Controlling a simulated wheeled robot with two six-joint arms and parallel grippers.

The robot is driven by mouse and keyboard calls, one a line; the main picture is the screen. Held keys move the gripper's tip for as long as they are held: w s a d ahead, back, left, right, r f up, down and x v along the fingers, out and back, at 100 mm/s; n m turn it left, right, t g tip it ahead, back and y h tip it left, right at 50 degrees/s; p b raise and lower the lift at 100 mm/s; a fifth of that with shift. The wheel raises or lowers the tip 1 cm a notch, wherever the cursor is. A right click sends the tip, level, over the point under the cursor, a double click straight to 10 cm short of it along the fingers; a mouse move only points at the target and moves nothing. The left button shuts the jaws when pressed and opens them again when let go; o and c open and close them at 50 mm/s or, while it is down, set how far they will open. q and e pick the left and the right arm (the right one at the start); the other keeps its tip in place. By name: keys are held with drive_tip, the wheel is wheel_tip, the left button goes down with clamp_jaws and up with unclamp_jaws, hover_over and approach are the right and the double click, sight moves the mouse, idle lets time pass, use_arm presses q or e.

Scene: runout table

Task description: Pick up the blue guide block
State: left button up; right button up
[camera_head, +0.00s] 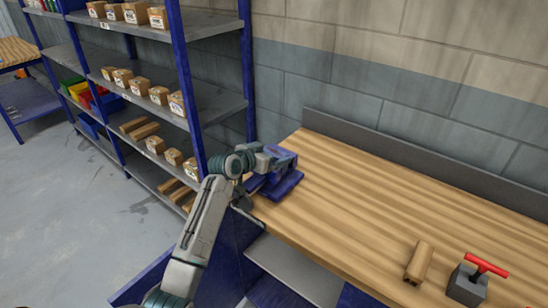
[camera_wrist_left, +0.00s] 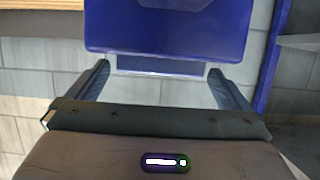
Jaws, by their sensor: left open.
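The blue guide block (camera_head: 283,184) sits at the left end of the wooden table, with a flat base and a raised part. My left gripper (camera_head: 276,158) is at the raised part, which its fingers partly hide. In the left wrist view the blue block (camera_wrist_left: 165,27) fills the top middle, just beyond the fingertips. The left gripper (camera_wrist_left: 158,72) is open there, with a finger on each side and a gap between them. I cannot tell whether either finger touches the block. My right gripper is not in view.
The wooden table (camera_head: 350,205) is clear through its middle. A wooden piece (camera_head: 418,262) and a dark block with a red T-handle (camera_head: 468,286) stand at its right front. A blue-post shelf (camera_head: 188,75) with boxes stands close at left. A grey wall backs the table.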

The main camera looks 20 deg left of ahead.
use_arm(q)
drive_tip(key=shift+w+f, duration=0.15)
drive_tip(key=shift+c, duration=0.4)
drive_tip(key=c, duration=1.3)
